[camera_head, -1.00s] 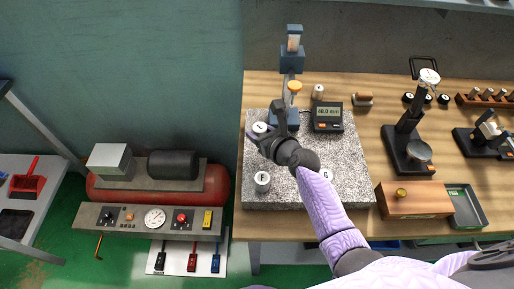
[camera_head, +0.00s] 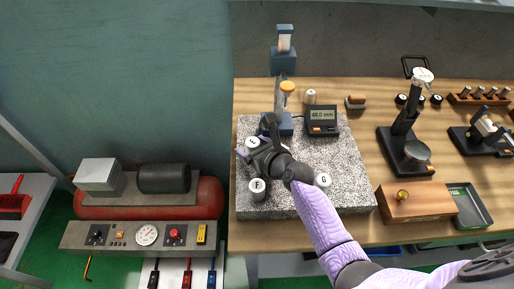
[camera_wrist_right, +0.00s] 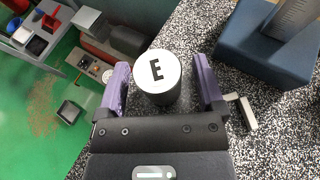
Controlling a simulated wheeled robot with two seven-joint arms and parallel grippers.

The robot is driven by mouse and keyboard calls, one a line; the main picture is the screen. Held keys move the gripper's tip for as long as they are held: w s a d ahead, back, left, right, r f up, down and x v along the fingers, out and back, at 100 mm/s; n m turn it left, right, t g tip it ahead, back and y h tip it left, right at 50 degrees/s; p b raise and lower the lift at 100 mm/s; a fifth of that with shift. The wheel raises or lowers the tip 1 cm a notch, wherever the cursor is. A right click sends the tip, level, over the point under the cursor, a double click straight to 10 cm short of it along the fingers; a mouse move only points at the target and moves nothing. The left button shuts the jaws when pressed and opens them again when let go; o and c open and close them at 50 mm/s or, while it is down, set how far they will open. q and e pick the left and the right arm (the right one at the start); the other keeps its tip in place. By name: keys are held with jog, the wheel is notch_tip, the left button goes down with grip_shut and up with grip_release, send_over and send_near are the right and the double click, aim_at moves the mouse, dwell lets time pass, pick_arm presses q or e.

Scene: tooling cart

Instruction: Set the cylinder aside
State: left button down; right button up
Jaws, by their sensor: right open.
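A dark cylinder with a white top (camera_head: 252,142) stands upright on the speckled stone plate (camera_head: 348,160), near its left edge. Cylinder F (camera_head: 257,188) stands at the plate's front left, close to the gripper. Cylinder G (camera_head: 323,180) stands to the right, beside my forearm. My left gripper is not in view.
A blue stand (camera_head: 284,122) with an orange knob and a digital display (camera_head: 322,120) stand at the plate's back. A wooden box (camera_head: 416,203), a grey tray (camera_head: 468,206) and a black gauge stand (camera_head: 404,150) are on the right. The plate's right part is clear.

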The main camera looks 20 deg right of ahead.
jog(key=p+v, duration=0.4)
jog(key=v, duration=0.7)
jog(key=shift+s+r, duration=0.1)
jog(key=shift+r, duration=0.1)
jog(key=shift+s+d+r, duration=0.1)
jog(key=shift+s+d, duration=0.05)
jog(key=shift+s, duration=0.2)
